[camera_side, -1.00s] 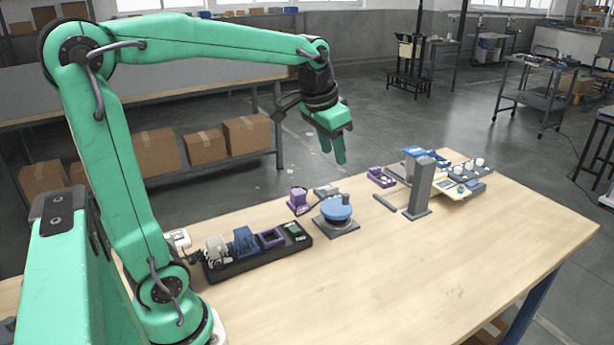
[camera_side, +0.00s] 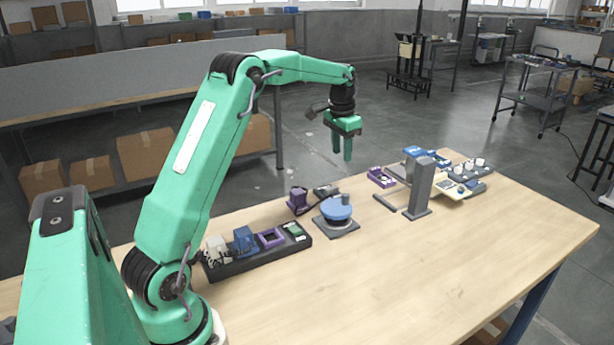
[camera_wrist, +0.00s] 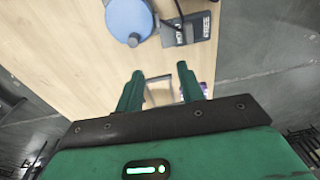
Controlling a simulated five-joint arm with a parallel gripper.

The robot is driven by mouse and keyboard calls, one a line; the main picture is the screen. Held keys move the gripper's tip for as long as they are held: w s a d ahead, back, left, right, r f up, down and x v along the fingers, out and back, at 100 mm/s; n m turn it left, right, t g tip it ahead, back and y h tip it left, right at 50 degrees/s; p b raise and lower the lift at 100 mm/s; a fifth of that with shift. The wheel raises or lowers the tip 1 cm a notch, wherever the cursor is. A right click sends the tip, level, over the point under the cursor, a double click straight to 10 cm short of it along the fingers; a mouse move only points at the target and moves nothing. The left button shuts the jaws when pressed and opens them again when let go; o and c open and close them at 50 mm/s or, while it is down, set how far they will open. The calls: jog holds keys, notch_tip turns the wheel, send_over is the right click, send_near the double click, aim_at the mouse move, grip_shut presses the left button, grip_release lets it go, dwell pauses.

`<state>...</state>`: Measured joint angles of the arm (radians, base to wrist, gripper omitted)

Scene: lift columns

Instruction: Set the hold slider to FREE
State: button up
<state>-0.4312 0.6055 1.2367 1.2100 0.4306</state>
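A dark grey block with white lettering (camera_wrist: 190,29) lies beside a blue round disc (camera_wrist: 126,18) in the wrist view. My gripper (camera_side: 342,157) hangs fingers down, above and behind the disc, clear of everything. The wrist view shows its two green fingers (camera_wrist: 160,72) apart with nothing held between them.
A purple part (camera_side: 298,200) stands left of the grey block. A black tray (camera_side: 225,270) of several parts lies at front left. A tall grey column (camera_side: 420,190) stands to the right, with a purple tray (camera_side: 381,177) behind. The front table (camera_side: 420,275) is clear.

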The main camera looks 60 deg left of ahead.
jog(key=g, duration=0.1)
send_over(330, 188)
notch_tip(330, 188, down, 9)
jog(key=shift+r, duration=0.2)
jog(key=shift+f, duration=3.85)
jog(key=shift+c, duration=0.2)
grip_shut()
